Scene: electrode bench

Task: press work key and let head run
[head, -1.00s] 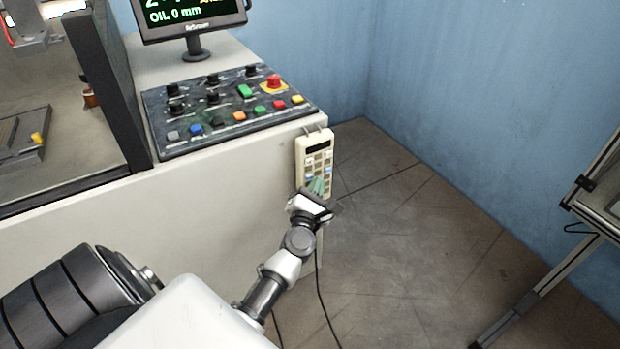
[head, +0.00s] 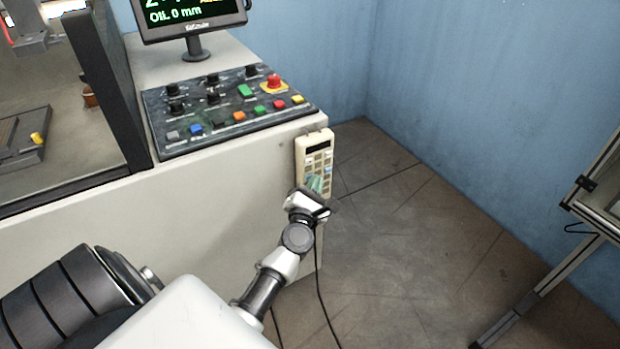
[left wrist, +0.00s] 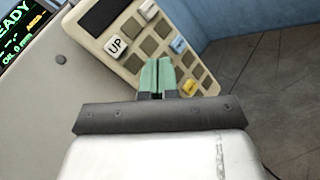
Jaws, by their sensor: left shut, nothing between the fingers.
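A cream hand pendant (head: 318,146) with a dark display and several keys hangs on the side of the machine cabinet. My left gripper (head: 315,184) is shut and empty, its green fingertips in front of the lower keys. In the left wrist view the pendant's keypad (left wrist: 133,37) shows a white "UP" key (left wrist: 116,46), a blue key (left wrist: 178,46) and a yellow key (left wrist: 189,88). The shut green fingertips (left wrist: 156,75) lie over the keypad between the UP and yellow keys. They hide keys beneath, and I cannot tell whether they touch. My right gripper is not seen.
The control panel (head: 222,128) has coloured buttons and a red stop button (head: 274,82). A dark cable hangs below the pendant. Open floor (head: 400,250) lies to the right, with a metal-framed stand (head: 590,190) beyond.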

